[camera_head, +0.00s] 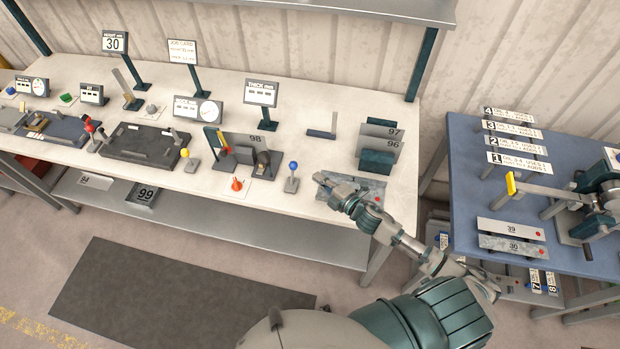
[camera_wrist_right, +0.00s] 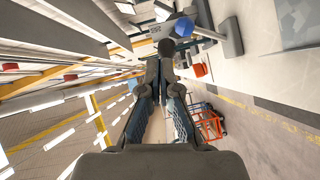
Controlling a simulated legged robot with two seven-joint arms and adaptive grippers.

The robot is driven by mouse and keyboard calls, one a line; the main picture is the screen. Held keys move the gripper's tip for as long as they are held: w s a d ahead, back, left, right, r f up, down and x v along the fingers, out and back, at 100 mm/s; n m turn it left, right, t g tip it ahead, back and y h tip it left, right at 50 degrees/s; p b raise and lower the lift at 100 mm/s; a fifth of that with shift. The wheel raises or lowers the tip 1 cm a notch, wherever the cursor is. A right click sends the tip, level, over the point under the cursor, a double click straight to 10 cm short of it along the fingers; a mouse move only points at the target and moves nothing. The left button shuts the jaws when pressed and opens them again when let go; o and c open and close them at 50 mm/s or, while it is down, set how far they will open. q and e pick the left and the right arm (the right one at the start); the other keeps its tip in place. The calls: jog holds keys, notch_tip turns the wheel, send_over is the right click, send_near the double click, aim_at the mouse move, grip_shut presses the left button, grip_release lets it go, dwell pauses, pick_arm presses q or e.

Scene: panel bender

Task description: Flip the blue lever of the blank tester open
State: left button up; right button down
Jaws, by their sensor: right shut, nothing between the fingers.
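The blue lever (camera_head: 293,166) is a short post with a round blue knob on a small grey base at the front of the white bench. Its stem looks near upright in the head view. The blue knob also shows in the right wrist view (camera_wrist_right: 184,27), just beyond the fingertips and slightly right. My right gripper (camera_head: 319,178) is shut and empty, right of the lever and apart from it. In the right wrist view the closed fingers (camera_wrist_right: 166,48) point toward the knob. My left gripper is not in view.
A flat grey plate (camera_head: 371,184) lies beneath my right gripper. Plates 96 and 97 (camera_head: 380,135) stand behind. A blue table (camera_head: 465,150) is at right.

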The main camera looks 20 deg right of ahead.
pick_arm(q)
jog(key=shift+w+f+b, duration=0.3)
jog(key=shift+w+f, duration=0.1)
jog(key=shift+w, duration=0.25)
pick_arm(e)
jog(key=s+d+r, duration=0.2)
jog(key=s, duration=0.1)
jog(key=shift+s+d, duration=0.15)
jog(key=shift+d, duration=0.15)
